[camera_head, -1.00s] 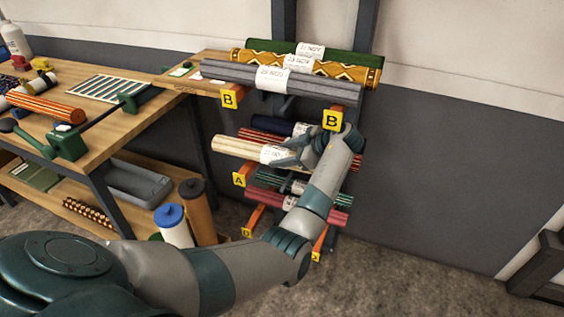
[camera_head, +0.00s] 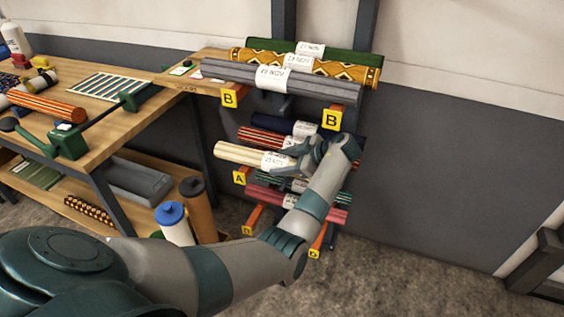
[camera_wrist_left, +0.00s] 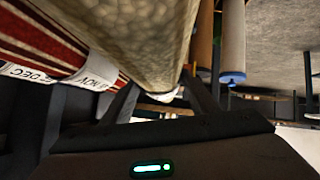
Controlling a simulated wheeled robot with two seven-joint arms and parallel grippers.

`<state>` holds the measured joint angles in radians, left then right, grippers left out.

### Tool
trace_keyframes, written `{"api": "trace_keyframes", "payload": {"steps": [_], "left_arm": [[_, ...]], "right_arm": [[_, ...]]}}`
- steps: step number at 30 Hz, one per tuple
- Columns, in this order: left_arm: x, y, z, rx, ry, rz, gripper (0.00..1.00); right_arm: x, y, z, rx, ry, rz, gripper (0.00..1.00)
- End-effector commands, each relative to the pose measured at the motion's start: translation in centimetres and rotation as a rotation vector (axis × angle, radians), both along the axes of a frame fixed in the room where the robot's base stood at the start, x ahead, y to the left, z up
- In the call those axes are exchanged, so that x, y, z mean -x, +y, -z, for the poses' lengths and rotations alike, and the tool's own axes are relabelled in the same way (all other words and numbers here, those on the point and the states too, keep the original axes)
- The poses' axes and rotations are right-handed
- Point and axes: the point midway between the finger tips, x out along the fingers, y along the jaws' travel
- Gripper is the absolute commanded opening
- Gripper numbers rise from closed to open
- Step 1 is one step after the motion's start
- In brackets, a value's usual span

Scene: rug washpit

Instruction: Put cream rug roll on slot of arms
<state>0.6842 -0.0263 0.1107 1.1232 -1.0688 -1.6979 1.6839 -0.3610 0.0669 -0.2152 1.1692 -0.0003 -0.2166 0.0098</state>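The cream rug roll (camera_head: 236,153) with a white paper label lies level at the front of the rack's middle tier, above the orange arm tagged A (camera_head: 239,178). My left gripper (camera_head: 283,157) reaches in from the right with its fingers on either side of the roll near the label. In the left wrist view the cream roll (camera_wrist_left: 150,40) runs between the two fingers, which look closed on its sides. I cannot tell whether the roll touches the arm under it. My right gripper is not in view.
A red striped roll (camera_head: 258,137) and a dark blue roll lie behind. Green and red rolls (camera_head: 330,211) lie below. The workbench (camera_head: 130,125) stands at left.

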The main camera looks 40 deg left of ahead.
Motion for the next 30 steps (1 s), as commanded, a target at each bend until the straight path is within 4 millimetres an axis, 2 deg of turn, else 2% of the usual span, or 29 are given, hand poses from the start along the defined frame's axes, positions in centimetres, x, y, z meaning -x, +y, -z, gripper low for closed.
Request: {"api": "trace_keyframes", "payload": {"steps": [11, 16, 22, 30], "left_arm": [[0.0, -0.1, -0.1, 0.001, 0.000, 0.000, 0.65], [-0.2, -0.8, -0.5, 0.001, -0.002, 0.001, 0.65], [-0.3, -2.8, -1.9, 0.002, -0.004, 0.002, 0.65], [-0.7, -6.7, -4.6, 0.001, -0.004, 0.002, 0.65]], "right_arm": [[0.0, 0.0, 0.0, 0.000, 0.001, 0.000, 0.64], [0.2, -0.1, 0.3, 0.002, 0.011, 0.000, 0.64], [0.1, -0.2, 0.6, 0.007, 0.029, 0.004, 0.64], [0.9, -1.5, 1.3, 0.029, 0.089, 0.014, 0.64]]}}
